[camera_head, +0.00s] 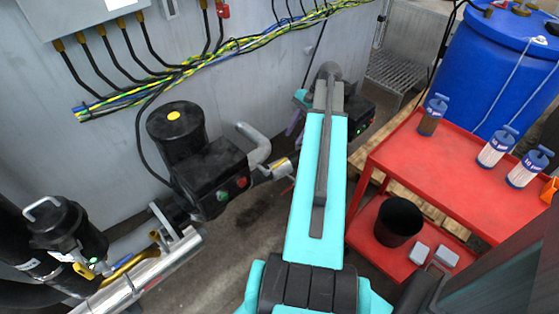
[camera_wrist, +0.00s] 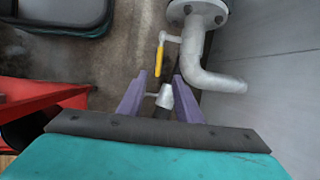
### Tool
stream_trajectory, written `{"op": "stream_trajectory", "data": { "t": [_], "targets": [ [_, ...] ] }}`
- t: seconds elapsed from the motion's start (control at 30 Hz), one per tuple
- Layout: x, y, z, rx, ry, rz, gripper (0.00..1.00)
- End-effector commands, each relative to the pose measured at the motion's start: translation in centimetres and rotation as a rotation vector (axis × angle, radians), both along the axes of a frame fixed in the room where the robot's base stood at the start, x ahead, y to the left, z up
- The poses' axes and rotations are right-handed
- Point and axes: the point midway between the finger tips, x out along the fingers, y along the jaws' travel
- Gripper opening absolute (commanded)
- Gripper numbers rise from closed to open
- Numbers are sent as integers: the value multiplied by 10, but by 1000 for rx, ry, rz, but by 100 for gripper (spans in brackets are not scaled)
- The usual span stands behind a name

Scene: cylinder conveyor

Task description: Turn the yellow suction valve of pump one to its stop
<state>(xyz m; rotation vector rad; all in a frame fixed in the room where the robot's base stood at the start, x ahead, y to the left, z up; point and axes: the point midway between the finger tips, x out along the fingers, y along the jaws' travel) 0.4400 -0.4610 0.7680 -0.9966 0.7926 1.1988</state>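In the wrist view a yellow valve handle (camera_wrist: 159,60) hangs from a short grey stem on a bent grey pipe (camera_wrist: 205,62). It lies just beyond my gripper (camera_wrist: 159,77), whose two purple fingers are apart, with a gap between their tips and the handle. A small grey fitting (camera_wrist: 164,97) shows between the fingers; I cannot tell whether it touches them. In the head view my teal arm hides most of the gripper, the handle and the pump behind it. A black pump (camera_head: 180,140) with a yellow dot stands left of the arm; its number is not readable.
A red cart (camera_head: 440,175) with several small bottles and a black bin (camera_head: 398,222) stands to the right. A blue barrel (camera_head: 500,65) is behind it. Cables (camera_head: 210,58) run along the grey wall. Pipework (camera_head: 150,275) fills the lower left.

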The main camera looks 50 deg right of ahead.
Motion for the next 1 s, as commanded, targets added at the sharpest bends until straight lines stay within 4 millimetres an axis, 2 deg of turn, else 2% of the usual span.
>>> {"op": "stream_trajectory", "data": {
  "t": [1.0],
  "targets": [
    [21,40,-101,1,0,-3,32]
  ]
}}
